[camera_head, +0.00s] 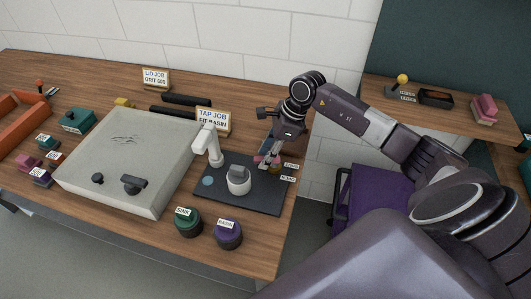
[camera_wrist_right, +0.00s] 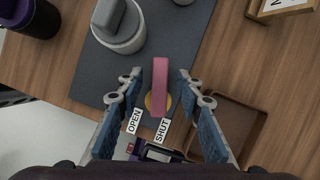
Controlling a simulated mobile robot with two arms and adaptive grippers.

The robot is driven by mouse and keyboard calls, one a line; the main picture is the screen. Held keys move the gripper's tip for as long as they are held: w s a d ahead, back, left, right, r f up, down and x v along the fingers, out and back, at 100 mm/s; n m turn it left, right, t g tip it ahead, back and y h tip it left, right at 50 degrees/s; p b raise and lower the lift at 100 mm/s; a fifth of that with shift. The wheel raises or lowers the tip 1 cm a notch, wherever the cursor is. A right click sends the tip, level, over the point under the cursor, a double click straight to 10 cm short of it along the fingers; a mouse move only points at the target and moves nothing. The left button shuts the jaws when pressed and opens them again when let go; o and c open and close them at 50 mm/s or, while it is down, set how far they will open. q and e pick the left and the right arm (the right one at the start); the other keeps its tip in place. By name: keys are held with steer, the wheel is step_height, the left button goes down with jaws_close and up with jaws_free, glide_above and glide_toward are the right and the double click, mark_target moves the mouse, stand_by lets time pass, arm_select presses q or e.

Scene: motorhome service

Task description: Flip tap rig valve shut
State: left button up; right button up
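The tap rig is a dark grey board (camera_head: 225,196) with a white tap (camera_head: 209,142) and a round white basin (camera_head: 238,182). Its valve has a pink lever (camera_wrist_right: 161,80) on a round brass base (camera_wrist_right: 150,104), beside an OPEN label (camera_wrist_right: 134,121) and a SHUT label (camera_wrist_right: 162,130). In the wrist view, the lever lies lengthwise between the two blue-padded fingers of my right gripper (camera_wrist_right: 160,108), with gaps on both sides. The gripper is open. In the head view, this gripper (camera_head: 269,153) is low over the board's right side, partly hiding the valve. My left gripper is out of view.
A large pale lid (camera_head: 125,150) lies left of the rig. Green (camera_head: 188,222) and purple (camera_head: 228,234) jars stand at the front edge. A TAP JOB sign (camera_head: 213,118) stands behind the rig. A brown tray (camera_wrist_right: 238,120) is close to the right finger.

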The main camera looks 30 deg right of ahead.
jaws_close()
steer(key=shift+w+d+f+m+t+b, duration=0.2)
steer(key=shift+m+t+b, duration=0.1)
steer(key=shift+m+b, duration=0.6)
steer(key=shift+w+r+m+h+b, duration=0.15)
steer(key=shift+m+h+b, duration=0.15)
steer(key=shift+m+b, duration=0.3)
steer(key=shift+d+m+t, duration=0.1)
steer(key=shift+m+t, duration=0.2)
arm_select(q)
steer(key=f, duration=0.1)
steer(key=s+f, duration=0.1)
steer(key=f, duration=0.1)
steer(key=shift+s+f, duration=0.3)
arm_select(e)
steer(key=shift+r, duration=0.1)
jaws_free()
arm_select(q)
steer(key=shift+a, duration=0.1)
